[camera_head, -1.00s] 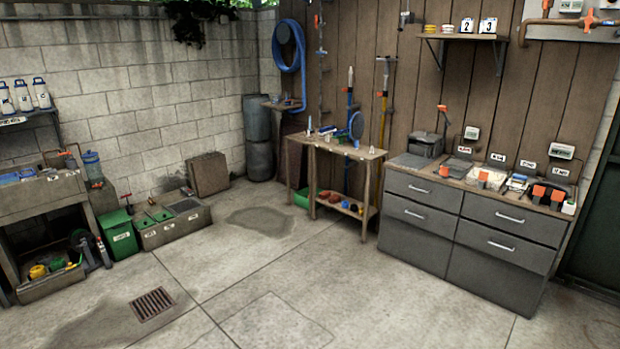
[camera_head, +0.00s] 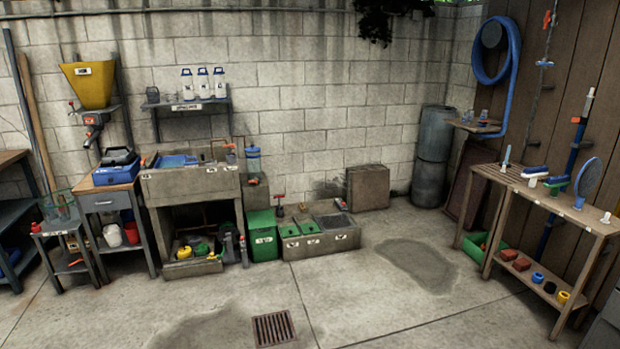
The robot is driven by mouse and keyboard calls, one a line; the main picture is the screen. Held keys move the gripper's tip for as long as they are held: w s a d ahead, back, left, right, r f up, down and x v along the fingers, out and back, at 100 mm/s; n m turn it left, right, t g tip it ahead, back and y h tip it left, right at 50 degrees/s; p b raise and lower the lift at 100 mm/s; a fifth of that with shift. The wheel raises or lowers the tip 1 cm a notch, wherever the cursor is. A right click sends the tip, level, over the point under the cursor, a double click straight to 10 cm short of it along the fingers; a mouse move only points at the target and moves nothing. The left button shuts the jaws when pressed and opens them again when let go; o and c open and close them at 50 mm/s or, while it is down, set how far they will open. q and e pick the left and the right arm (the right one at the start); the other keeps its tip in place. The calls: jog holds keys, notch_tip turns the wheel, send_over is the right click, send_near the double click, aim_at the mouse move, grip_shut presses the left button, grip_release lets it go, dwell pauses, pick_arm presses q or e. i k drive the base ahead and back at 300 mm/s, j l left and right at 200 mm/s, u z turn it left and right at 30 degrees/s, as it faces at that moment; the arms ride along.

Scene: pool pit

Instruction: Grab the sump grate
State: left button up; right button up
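A rusty brown slotted grate (camera_head: 273,328) lies flat in the concrete floor at the bottom middle of the head view. A grey panel (camera_head: 340,222), perhaps a mesh grate, sits on the right part of the top of a low concrete box (camera_head: 322,245) against the wall. Two green lids (camera_head: 299,228) are to the left of that panel. I cannot tell from the picture which of the two is the sump grate. Neither of my grippers is in view, and nothing of mine touches either grate.
A concrete sink stand (camera_head: 190,186) and a green bin (camera_head: 262,240) stand left of the box. A square slab (camera_head: 368,187) leans on the wall. A slatted wooden bench (camera_head: 530,195) stands at right. The floor (camera_head: 370,310) in front is clear, with dark stains.

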aim_at(335, 218)
jog(key=i+z, duration=0.15)
jog(key=i, duration=0.8)
jog(key=i+j+z, duration=0.1)
jog(key=i, duration=2.9)
